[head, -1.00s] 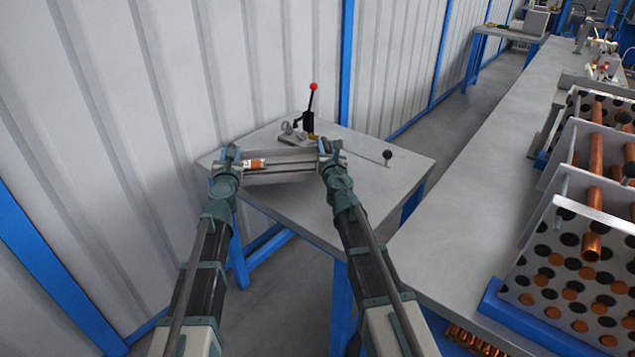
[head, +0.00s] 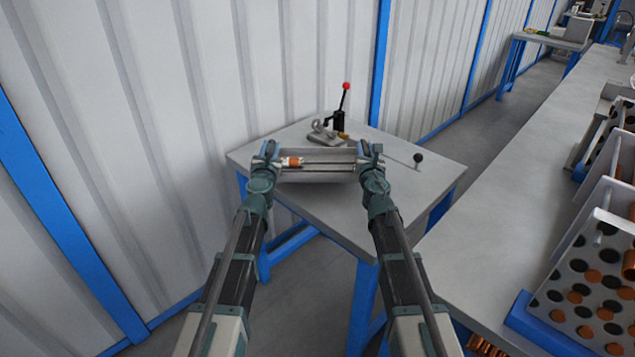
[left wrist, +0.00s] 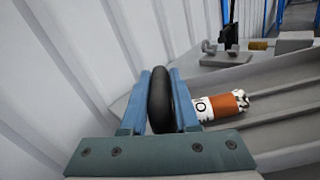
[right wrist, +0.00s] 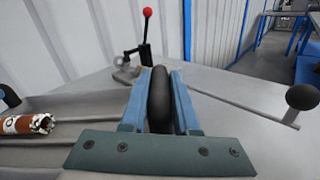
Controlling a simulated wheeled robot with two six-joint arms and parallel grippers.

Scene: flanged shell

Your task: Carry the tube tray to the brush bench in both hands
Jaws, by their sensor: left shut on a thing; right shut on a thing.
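The tube tray (head: 330,178) is a long grey metal trough held between my two grippers, roughly level in the head view. A short copper tube with a white printed label (head: 291,162) lies in its left part; it also shows in the left wrist view (left wrist: 222,106). My left gripper (head: 268,152) is shut on the black handle (left wrist: 160,100) at the tray's left end. My right gripper (head: 369,152) is shut on the black handle (right wrist: 160,98) at the right end. The tray is over the grey-topped brush bench (head: 345,215); whether it touches the top cannot be told.
A fixture with a red-knobbed lever (head: 340,118) stands on the bench behind the tray. A thin rod with a black ball knob (head: 418,158) lies to the right. Corrugated wall (head: 150,120) is close on the left. A long worktop (head: 500,190) with tube racks runs along the right.

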